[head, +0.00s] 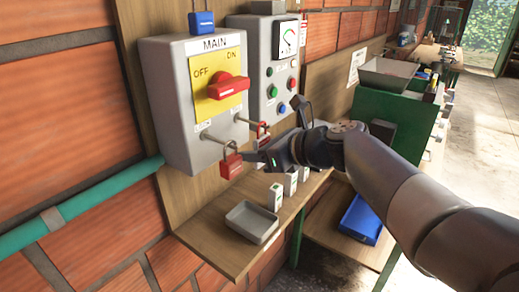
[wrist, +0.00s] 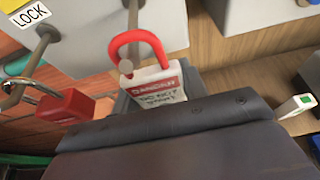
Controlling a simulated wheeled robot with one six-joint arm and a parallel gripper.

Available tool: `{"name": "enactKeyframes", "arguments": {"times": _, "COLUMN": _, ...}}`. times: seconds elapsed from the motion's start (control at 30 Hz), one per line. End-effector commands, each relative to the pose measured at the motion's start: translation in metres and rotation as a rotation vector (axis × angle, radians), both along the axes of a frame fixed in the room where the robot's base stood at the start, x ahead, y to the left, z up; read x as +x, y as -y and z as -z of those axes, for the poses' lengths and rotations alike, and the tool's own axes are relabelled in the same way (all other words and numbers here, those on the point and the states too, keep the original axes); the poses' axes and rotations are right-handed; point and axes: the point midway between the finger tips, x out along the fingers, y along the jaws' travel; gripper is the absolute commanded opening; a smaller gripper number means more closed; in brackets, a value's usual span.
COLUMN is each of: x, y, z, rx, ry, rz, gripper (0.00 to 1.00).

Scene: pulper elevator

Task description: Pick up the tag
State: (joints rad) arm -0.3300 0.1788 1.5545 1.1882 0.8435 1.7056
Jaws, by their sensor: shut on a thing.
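The tag (wrist: 160,88) is a white plate with a red "DANGER" band and a thick red loop, seen in the wrist view. A grey peg (wrist: 131,40) runs down through the loop, so the tag appears to be still around it. My gripper (wrist: 160,104) is shut on the lower part of the tag, with a dark finger in front and one behind. In the head view my gripper (head: 270,155) is just below the control boxes. The tag's plate is mostly hidden there, with only a bit of red showing near the peg.
A red padlock (head: 231,165) hangs left of my gripper, under the MAIN switch box (head: 192,100). A button panel (head: 270,75) is to the right. Below is a wooden shelf (head: 215,235) with a grey tray (head: 252,222) and small white blocks (head: 274,197). A blue bin (head: 362,220) sits lower right.

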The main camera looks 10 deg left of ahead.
Motion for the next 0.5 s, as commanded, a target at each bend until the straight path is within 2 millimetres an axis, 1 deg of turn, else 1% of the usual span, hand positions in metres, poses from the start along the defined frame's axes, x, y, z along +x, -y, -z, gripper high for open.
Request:
{"name": "enactKeyframes", "arguments": {"times": 0.17, "x": 0.0, "y": 0.0, "z": -0.008, "rx": 0.001, "ry": 0.002, "rz": -0.001, "gripper": 0.19}}
{"name": "enactKeyframes", "arguments": {"times": 0.27, "x": 0.0, "y": 0.0, "z": -0.018, "rx": 0.0, "ry": 0.004, "rz": -0.002, "gripper": 0.19}}
{"name": "enactKeyframes", "arguments": {"times": 0.37, "x": -0.005, "y": 0.016, "z": -0.015, "rx": 0.0, "ry": 0.002, "rz": 0.004, "gripper": 0.19}}
{"name": "enactKeyframes", "arguments": {"times": 0.5, "x": -0.016, "y": 0.043, "z": -0.014, "rx": 0.0, "ry": 0.002, "rz": 0.007, "gripper": 0.19}}
